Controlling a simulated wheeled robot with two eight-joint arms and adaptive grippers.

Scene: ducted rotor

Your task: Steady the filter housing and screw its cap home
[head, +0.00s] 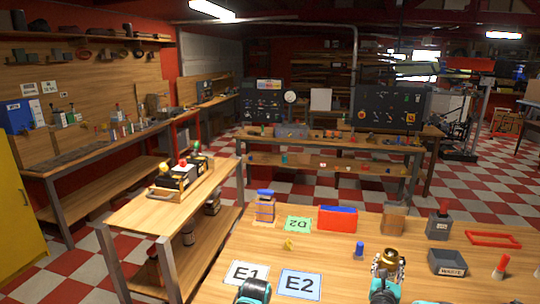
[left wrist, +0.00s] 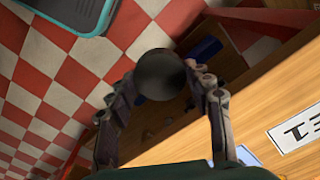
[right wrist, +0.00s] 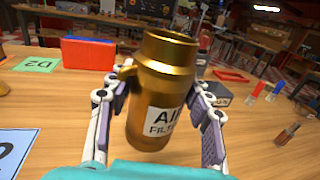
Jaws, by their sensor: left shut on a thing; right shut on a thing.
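The filter housing (right wrist: 160,110) is a brass-coloured canister with a white AIR FILTER label, a small side spout and an open, uncapped mouth. It stands nearly upright between the fingers of my right gripper (right wrist: 158,88), which is shut on it. In the head view the housing (head: 390,256) is at the table's front right; I cannot tell whether its base touches the table. My left gripper (left wrist: 160,85) is shut on a dark round piece (left wrist: 163,72), which looks like the cap. In the head view that piece is hidden, and only teal parts of my left arm show near card E1.
Cards E1 (head: 246,274), E2 (head: 300,285) and D2 (head: 298,224) lie on the wooden table. A red-and-blue box (head: 337,219), a blue-topped peg (head: 359,251), a grey bin (head: 447,262) and a red frame (head: 493,239) stand around the housing. Bare wood separates E2 and the housing.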

